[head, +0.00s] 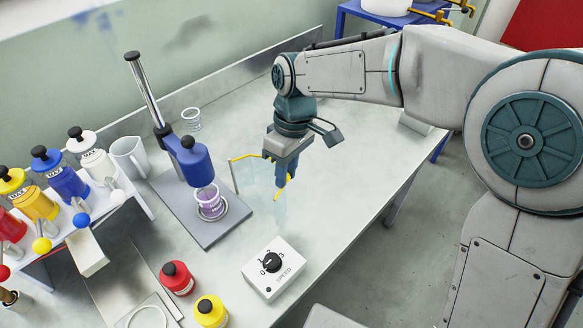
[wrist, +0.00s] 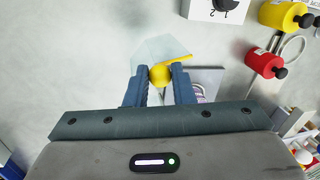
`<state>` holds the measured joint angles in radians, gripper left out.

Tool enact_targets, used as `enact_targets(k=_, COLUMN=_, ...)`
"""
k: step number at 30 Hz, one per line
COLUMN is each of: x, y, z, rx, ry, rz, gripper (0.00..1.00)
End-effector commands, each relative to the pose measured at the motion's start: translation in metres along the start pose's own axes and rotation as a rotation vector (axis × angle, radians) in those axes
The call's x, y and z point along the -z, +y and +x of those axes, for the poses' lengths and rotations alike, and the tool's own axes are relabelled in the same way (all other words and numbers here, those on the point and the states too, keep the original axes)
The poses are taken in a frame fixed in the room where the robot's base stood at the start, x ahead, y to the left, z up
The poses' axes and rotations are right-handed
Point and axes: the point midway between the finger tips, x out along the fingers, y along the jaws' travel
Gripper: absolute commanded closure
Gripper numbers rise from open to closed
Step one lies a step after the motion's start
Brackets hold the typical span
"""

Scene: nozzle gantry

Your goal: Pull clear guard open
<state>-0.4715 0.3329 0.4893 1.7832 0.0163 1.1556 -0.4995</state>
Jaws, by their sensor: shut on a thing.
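The clear guard (head: 262,205) is a see-through pale panel with a yellow top edge, on the right of the mixer stand (head: 188,160) in the head view. A thin upright post (head: 234,177) stands at its left end. In the wrist view the guard (wrist: 155,47) spreads beyond the fingertips. My gripper (head: 283,182) points down at the guard's right part. In the wrist view my gripper (wrist: 160,77) is shut on the guard's round yellow knob (wrist: 160,74). A glass of purple liquid (head: 210,203) stands under the blue mixer head, left of the guard.
A white speed dial box (head: 273,268) sits in front of the guard. Red (head: 177,278) and yellow (head: 209,311) bottles stand at the front. A bottle rack (head: 75,215) is at left. The table's right side (head: 350,165) is clear.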

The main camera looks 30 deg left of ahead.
Motion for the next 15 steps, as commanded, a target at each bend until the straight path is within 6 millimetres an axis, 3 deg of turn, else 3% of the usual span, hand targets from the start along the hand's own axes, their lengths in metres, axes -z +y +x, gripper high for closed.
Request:
enact_targets(k=8, x=0.0020, y=-0.0009, z=-0.0012, rx=0.000, ry=0.006, rz=-0.003, gripper=1.00)
enact_targets(k=9, x=0.0019, y=-0.0009, z=-0.0012, rx=0.000, ry=0.007, rz=-0.003, gripper=0.72)
enact_targets(k=11, x=0.0016, y=-0.0007, z=-0.0012, rx=-0.001, ry=0.006, rz=-0.002, gripper=0.56)
enact_targets(k=15, x=0.0003, y=0.0008, z=-0.0011, rx=0.000, ry=0.005, rz=0.002, gripper=0.56)
